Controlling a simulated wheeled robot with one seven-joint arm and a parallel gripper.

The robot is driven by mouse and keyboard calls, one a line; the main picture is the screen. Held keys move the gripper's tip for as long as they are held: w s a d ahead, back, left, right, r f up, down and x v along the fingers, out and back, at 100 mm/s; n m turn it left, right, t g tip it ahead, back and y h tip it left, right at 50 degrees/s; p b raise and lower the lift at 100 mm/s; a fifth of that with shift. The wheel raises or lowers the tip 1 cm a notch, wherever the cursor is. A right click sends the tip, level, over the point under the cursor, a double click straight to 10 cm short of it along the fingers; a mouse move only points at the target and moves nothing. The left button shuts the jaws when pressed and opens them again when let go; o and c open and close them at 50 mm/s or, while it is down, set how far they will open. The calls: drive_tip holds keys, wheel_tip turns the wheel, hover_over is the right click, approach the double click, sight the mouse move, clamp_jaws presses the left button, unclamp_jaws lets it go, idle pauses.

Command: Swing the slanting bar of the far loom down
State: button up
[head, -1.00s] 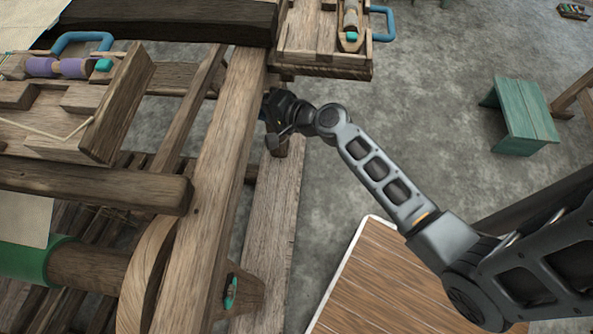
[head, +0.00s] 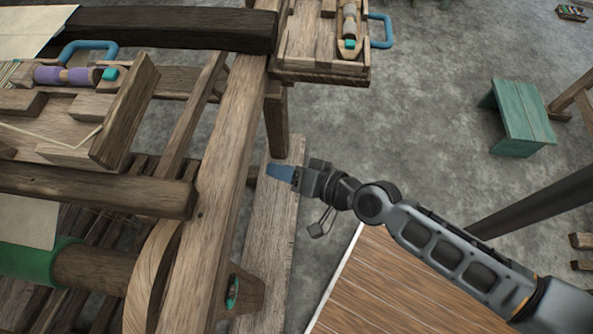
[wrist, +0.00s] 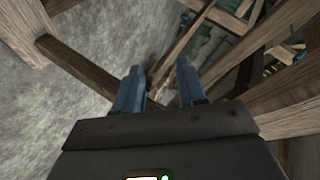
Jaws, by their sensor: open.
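The wooden loom (head: 225,190) fills the left of the head view. A slanting wooden bar (head: 192,115) runs beside its thick side beam; I cannot tell whether it is the task's bar. My gripper (head: 270,170) is to the right of the side beam, apart from it, over a long low plank. In the head view its blue fingers point left and overlap. In the wrist view my gripper (wrist: 160,68) shows two blue fingers spread apart with nothing between them. Slanting timbers (wrist: 180,42) cross beyond the fingertips there; which timber is which is unclear.
A loom part with a blue handle (head: 381,31) juts out at the top. A wooden post (head: 277,125) stands just behind my gripper. A wood-topped surface (head: 390,290) lies below my arm. A green stool (head: 520,115) stands at the right, with open grey floor between.

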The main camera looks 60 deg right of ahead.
drive_tip(key=shift+n, duration=0.8)
drive_tip(key=shift+s+a+r, duration=0.2)
drive_tip(key=shift+s+a, duration=0.15)
drive_tip(key=shift+s, duration=0.3)
drive_tip(key=shift+s+a+r, duration=0.25)
drive_tip(key=shift+s+a, duration=0.1)
drive_tip(key=shift+s, duration=0.3)
drive_tip(key=shift+s+a+r, duration=0.2)
drive_tip(key=shift+s+a, duration=0.15)
drive_tip(key=shift+s, duration=0.3)
